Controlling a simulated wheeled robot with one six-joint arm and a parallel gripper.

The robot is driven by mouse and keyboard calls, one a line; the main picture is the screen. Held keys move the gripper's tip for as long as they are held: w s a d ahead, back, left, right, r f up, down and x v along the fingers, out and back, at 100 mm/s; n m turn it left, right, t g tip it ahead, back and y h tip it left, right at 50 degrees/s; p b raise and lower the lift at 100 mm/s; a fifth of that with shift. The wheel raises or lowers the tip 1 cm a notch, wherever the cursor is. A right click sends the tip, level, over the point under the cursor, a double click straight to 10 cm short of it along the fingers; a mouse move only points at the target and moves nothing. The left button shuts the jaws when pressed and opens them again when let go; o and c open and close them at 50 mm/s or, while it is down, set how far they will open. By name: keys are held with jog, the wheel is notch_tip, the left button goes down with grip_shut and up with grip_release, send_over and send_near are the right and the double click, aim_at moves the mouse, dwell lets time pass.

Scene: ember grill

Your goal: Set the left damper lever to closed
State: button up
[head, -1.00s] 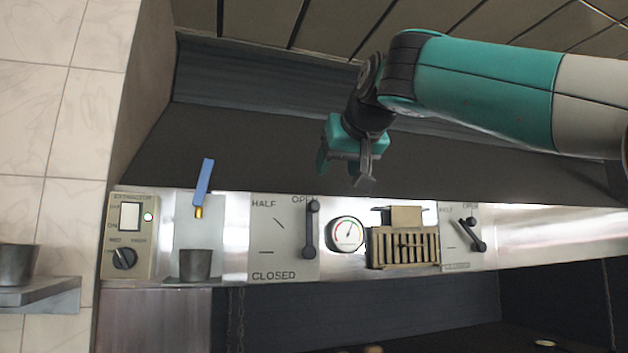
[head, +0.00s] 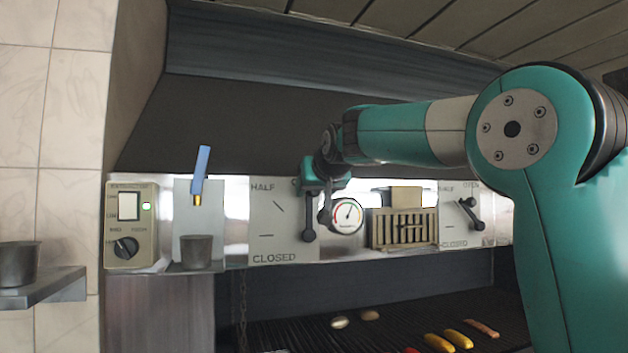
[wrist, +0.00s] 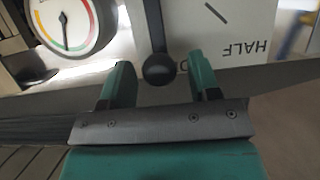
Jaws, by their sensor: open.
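The left damper lever (head: 309,228) is a dark bar on a pale plate (head: 270,225) marked HALF and CLOSED. The lever stands about upright, its upper end at the OPEN mark, which my gripper mostly hides in the head view. In the upside-down wrist view, the lever's round knob (wrist: 160,71) and shaft (wrist: 147,22) show. My gripper (head: 315,205) is open at the lever's upper end. In the wrist view its fingers (wrist: 161,82) lie on either side of the knob, with gaps on both sides; contact is not visible.
A round gauge (head: 347,215) sits just right of the lever. Further right are a slotted vent (head: 404,228) and a second damper lever (head: 471,213). Left are a blue-handled item (head: 201,170), a cup (head: 196,252) and a control box (head: 133,227). The grill (head: 390,325) with food lies below.

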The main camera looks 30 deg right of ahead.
jog(key=shift+w+d+f, duration=0.1)
jog(key=shift+w+f, duration=0.05)
jog(key=shift+w, duration=0.15)
grip_shut()
